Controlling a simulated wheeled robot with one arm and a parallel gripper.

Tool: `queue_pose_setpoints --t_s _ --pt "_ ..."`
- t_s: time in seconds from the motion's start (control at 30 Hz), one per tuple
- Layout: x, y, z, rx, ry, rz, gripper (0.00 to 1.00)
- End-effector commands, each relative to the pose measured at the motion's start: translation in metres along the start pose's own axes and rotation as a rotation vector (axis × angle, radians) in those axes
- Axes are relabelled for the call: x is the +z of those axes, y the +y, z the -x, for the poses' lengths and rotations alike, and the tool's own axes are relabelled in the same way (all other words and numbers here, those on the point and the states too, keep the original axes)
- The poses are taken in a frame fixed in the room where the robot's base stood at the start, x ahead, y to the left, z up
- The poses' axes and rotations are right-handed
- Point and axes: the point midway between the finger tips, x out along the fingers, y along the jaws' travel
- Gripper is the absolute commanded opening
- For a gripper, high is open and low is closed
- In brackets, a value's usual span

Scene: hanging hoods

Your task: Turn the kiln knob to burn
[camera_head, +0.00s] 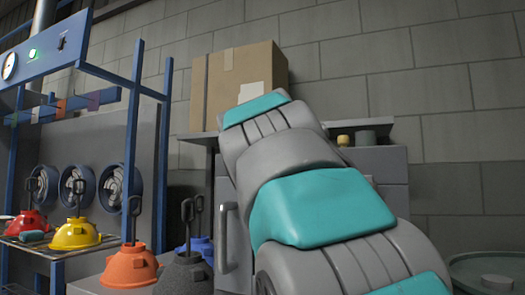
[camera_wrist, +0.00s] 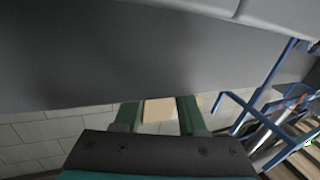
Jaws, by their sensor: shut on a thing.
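My gripper shows in the wrist view (camera_wrist: 158,105) as two green fingers with a gap between them. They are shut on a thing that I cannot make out. The fingertips lie at the edge of a large dark grey panel (camera_wrist: 110,50), close in front of the camera. In the head view my own grey and teal arm covers the middle of a grey cabinet (camera_head: 390,165) and hides my gripper. The cabinet has a vertical handle (camera_head: 223,238) on its left side. I cannot make out a kiln knob or its marking in either view.
A cardboard box (camera_head: 230,80) stands behind my arm. A small yellow jar (camera_head: 343,140) stands on the cabinet's top. At left is a blue rack (camera_head: 132,150) with red (camera_head: 27,222), yellow (camera_head: 75,235) and orange (camera_head: 130,267) hoods nearby. A round grey-green tub (camera_head: 465,268) is at lower right.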

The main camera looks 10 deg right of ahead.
Motion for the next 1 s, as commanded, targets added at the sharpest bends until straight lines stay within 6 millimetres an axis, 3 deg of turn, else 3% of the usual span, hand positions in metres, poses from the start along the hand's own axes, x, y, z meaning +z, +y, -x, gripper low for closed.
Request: queue_pose_setpoints --t_s 0.6,1.0 --pt "-0.004 -0.010 -0.004 0.376 -0.021 0.002 0.00" --pt "-0.003 -0.014 -0.005 0.534 -0.028 0.002 0.00"
